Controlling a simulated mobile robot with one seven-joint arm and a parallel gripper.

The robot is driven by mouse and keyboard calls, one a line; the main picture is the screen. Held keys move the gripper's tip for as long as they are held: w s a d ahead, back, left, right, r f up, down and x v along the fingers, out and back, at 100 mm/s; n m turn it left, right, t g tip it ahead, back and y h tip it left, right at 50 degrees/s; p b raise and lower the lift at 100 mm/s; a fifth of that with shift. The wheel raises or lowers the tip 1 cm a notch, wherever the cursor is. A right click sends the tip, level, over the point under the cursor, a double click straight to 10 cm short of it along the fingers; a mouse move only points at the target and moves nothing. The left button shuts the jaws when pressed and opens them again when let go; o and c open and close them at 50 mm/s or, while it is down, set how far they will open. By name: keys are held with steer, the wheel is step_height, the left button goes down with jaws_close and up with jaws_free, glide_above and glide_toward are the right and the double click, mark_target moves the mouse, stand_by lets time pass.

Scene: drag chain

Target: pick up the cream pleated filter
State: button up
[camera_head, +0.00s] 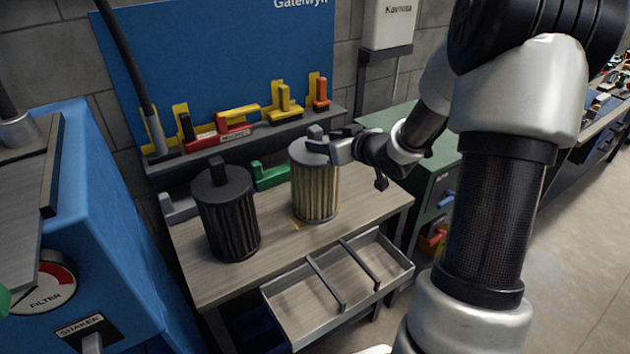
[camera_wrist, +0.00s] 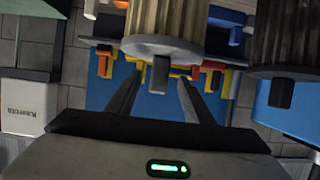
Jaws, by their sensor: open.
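The cream pleated filter (camera_head: 315,195) stands upright on the wooden bench, with a grey end cap and a dark grip tab on top. My gripper (camera_head: 328,146) is at its top, reaching in from the right. In the wrist view, which is upside down, the filter (camera_wrist: 172,14) shows above its grey cap. The tab lies between the two open fingers of my gripper (camera_wrist: 158,82), with gaps visible on both sides. I cannot tell whether either finger touches it. A dark pleated filter (camera_head: 228,222) stands to the left, apart from my gripper.
The bench (camera_head: 275,245) has a divided metal tray (camera_head: 300,318) at its front. Behind, a shelf (camera_head: 285,133) carries coloured clamps against a blue board (camera_head: 215,65). A blue machine (camera_head: 105,215) stands left, a green cabinet (camera_head: 435,165) right. A black hose hangs at the left.

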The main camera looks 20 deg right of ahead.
mark_target(318, 139)
steer(key=x, duration=0.3)
steer(key=shift+w, duration=0.2)
steer(key=shift+c, duration=0.4)
jaws_close()
steer(key=shift+r, duration=0.1)
